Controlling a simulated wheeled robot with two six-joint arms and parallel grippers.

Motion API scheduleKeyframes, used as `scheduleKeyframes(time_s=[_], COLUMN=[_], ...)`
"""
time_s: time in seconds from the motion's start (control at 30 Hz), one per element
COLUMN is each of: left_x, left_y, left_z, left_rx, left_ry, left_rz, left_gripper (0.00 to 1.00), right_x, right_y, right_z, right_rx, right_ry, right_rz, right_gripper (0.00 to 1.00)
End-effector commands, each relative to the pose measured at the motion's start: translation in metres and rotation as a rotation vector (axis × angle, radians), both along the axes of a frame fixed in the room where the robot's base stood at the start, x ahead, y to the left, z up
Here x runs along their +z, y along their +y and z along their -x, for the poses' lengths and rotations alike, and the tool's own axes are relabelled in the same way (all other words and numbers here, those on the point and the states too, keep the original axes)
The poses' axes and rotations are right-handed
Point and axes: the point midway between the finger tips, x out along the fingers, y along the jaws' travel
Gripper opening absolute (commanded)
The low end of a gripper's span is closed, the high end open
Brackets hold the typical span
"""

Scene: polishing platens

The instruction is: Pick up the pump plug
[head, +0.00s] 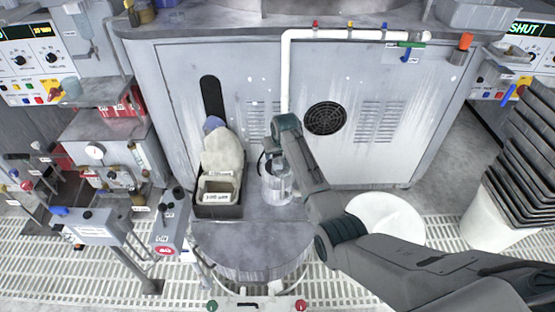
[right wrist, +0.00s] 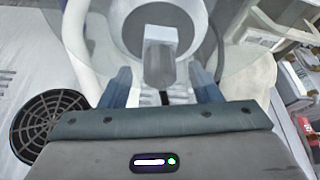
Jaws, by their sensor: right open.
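My right gripper (head: 270,152) is over a clear jar (head: 277,188) on the grey drum top. In the right wrist view its two blue-grey fingers (right wrist: 161,86) are apart. A grey block (right wrist: 160,62) shows beyond and between the fingertips, in front of the round dark opening of a pale container (right wrist: 128,42). A short dark piece lies below the block. The block may be the pump plug, but I cannot tell for sure. No contact between fingers and block is clear. My left gripper is not in view.
A dark box (head: 218,211) with a label and a pale cloth-like bag (head: 222,152) stands left of the jar. Behind is a grey cabinet (head: 380,160) with a white pipe (head: 284,75). A white bucket (head: 392,213) stands right, partly behind my arm. Valves and gauges crowd the left.

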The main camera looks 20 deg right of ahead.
Motion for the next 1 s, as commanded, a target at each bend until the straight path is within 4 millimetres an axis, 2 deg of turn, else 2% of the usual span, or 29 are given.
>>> scheduleKeyframes(time_s=[0.27,0.5,0.77,0.87,1.0], left_x=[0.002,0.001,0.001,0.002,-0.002], left_y=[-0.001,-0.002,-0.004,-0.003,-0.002], left_z=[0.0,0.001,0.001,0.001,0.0], left_rx=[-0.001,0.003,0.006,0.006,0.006], left_ry=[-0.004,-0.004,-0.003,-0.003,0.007], left_rz=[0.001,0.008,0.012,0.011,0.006], left_gripper=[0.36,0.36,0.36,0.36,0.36], right_x=[-0.002,-0.002,0.0,0.009,0.036], right_y=[0.0,0.0,0.0,0.0,0.0], right_z=[-0.001,-0.001,-0.001,-0.002,-0.003], right_rx=[0.0,0.0,0.0,0.0,0.0], right_ry=[0.0,0.0,-0.001,-0.004,-0.006], right_rz=[0.0,0.0,0.0,0.0,0.0], right_gripper=[0.55,0.08,0.07,0.07,0.07])
